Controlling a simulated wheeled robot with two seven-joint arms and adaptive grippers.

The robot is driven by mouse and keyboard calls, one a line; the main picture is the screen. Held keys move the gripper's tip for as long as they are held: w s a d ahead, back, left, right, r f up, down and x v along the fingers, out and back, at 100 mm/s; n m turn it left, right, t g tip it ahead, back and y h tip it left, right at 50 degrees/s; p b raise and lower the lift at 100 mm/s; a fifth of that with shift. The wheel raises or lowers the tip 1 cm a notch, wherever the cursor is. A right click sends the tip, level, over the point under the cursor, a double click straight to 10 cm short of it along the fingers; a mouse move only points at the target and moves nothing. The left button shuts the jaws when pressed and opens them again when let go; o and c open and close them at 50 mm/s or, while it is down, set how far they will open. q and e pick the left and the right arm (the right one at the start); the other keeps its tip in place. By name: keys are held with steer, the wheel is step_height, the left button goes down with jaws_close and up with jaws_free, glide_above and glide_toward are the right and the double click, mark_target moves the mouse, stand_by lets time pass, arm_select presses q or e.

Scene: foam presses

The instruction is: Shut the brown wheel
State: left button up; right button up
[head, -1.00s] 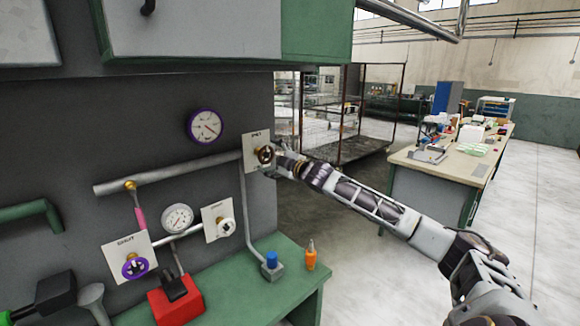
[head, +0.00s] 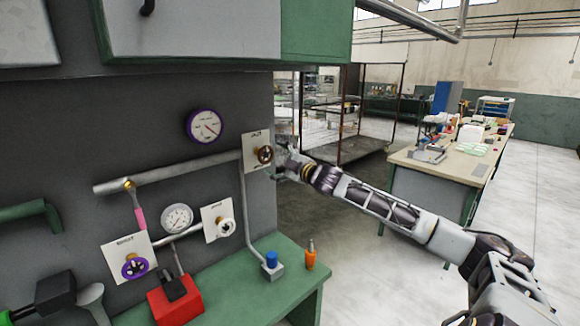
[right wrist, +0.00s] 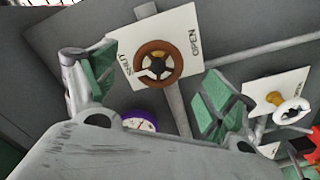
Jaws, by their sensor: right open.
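The brown wheel (head: 265,154) sits on a white plate at the right end of the grey panel. In the right wrist view the wheel (right wrist: 158,64) is a brown ring with dark and pale spokes; its plate carries the words OPEN and SHUT. My right gripper (head: 280,157) is just to the right of the wheel, apart from it. In the right wrist view my right gripper (right wrist: 158,88) is open, its green-padded fingers spread to either side below the wheel, with nothing between them. My left gripper is not in view.
A white wheel (head: 226,227) and a purple wheel (head: 134,266) sit on lower plates. A purple-rimmed gauge (head: 204,125) and a white gauge (head: 177,218) are nearby. The green bench (head: 255,290) below holds a red box (head: 174,303) and an orange tool (head: 311,258).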

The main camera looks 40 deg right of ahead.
steer(key=shift+s+f, duration=0.1)
steer(key=shift+s, duration=0.5)
steer(key=shift+s+d, duration=0.1)
steer(key=shift+s, duration=1.2)
steer(key=shift+s+d, duration=0.1)
steer(key=shift+s, duration=0.9)
steer(key=shift+s, duration=0.1)
